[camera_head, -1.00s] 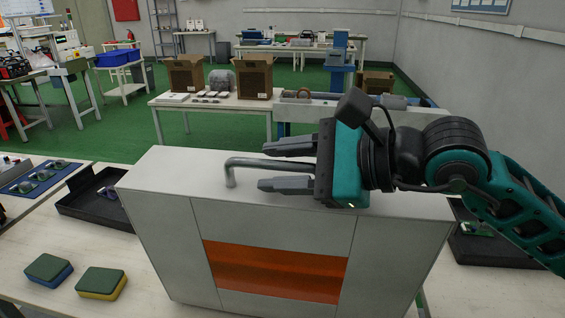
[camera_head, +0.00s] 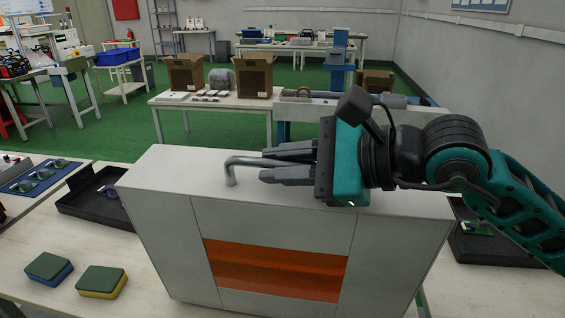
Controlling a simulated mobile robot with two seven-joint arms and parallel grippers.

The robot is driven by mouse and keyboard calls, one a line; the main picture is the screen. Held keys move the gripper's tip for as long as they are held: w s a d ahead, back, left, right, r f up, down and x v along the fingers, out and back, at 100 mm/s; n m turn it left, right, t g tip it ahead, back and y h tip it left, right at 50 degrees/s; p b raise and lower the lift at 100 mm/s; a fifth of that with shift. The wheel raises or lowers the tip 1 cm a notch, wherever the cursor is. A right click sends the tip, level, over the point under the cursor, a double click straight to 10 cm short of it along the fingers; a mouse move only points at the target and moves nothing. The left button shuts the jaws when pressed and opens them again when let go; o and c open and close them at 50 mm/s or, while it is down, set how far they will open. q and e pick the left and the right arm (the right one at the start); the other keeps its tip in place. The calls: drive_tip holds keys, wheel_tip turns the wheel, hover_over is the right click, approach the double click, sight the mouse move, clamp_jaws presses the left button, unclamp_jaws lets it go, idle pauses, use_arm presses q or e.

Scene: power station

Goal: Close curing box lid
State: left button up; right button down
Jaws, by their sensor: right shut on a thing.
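The white curing box lid (camera_head: 170,225) with an orange window (camera_head: 275,271) stands in the middle of the head view. A bent grey metal handle (camera_head: 230,172) rises from its upper face. My right gripper (camera_head: 266,167) comes in from the right over that face. Its dark fingers are shut on the handle bar, one on each side of it. The rest of the bar is hidden between the fingers and the palm. The box body below the lid cannot be told apart from here. My left gripper is not in view.
The white box front stands on a pale workbench (camera_head: 35,292). Two sponge-like green-topped blocks, one blue (camera_head: 49,269) and one yellow (camera_head: 101,282), lie at its left. Black trays lie left (camera_head: 80,205) and right (camera_head: 490,250). A table with cardboard boxes stands behind.

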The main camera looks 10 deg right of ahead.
drive_tip(key=shift+w+d+r, duration=0.15)
drive_tip(key=shift+w+r, duration=0.1)
drive_tip(key=shift+w, duration=0.25)
drive_tip(key=w+d+m+g, duration=0.1)
drive_tip(key=w+d+m, duration=0.1)
drive_tip(key=w, duration=0.8)
drive_tip(key=w+d+m+g+p, duration=0.1)
drive_tip(key=w+d, duration=0.3)
drive_tip(key=w, duration=0.6)
drive_tip(key=shift+w+d+f+m+g+p, duration=0.2)
drive_tip(key=shift+w+d+m+g+p, duration=0.1)
drive_tip(key=shift+m+g, duration=0.1)
drive_tip(key=c, duration=1.1)
unclamp_jaws()
drive_tip(key=shift+s+d, duration=0.1)
drive_tip(key=b+v, duration=0.1)
drive_tip(key=v, duration=1.1)
drive_tip(key=shift+s+d+r, duration=0.1)
drive_tip(key=shift+s+d, duration=0.1)
drive_tip(key=shift+d, duration=0.15)
